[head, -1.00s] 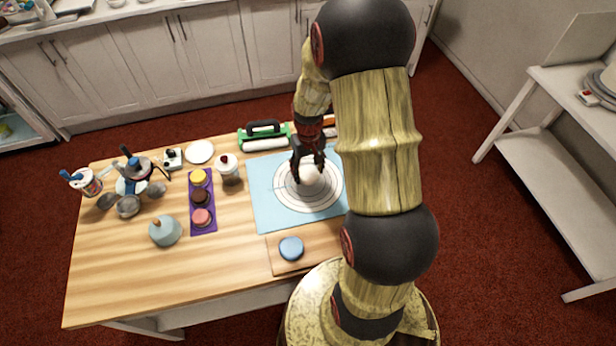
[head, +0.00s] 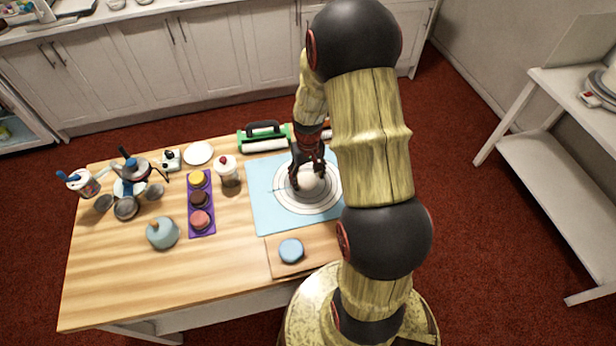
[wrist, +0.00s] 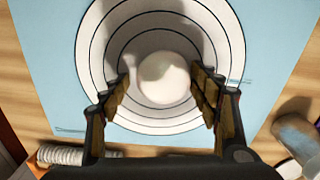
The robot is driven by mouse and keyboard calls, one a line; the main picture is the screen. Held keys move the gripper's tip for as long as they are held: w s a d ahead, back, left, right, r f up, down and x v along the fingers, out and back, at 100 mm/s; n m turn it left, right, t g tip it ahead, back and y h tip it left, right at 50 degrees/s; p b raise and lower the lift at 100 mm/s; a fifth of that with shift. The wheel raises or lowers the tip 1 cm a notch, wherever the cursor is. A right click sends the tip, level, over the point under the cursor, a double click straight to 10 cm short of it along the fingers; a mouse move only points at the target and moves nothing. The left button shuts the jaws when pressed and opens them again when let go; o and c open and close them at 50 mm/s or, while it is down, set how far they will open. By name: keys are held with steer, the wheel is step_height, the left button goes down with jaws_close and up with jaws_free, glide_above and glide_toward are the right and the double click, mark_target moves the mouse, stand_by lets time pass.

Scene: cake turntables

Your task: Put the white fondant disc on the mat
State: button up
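The white fondant disc (head: 308,179) is a pale round piece over the ringed light-blue mat (head: 262,217). In the wrist view the disc (wrist: 163,80) lies inside the printed rings of the mat (wrist: 45,85), nearer my gripper than the rings' centre. It looks to rest on the mat, but a small height gap cannot be ruled out. My gripper (wrist: 160,88) points down with one finger on each side of the disc. A narrow gap shows between each finger and the disc, so it looks open. In the head view my gripper (head: 307,172) partly covers the disc.
A blue disc (head: 291,251) lies on a wooden board in front of the mat. A purple tray (head: 202,220) with three coloured discs and a cherry-topped cup (head: 228,171) stand left. A green-and-black tool (head: 264,137) and white roller lie behind. The table's front left is clear.

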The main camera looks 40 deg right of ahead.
steer(key=shift+o, duration=1)
step_height(320, 180, up, 12)
steer(key=p, duration=0.3)
steer(key=shift+r, duration=0.15)
steer(key=shift+o, duration=0.4)
steer(key=o, duration=0.6)
steer(key=shift+o, duration=0.2)
step_height(320, 180, up, 12)
glide_above(308, 183)
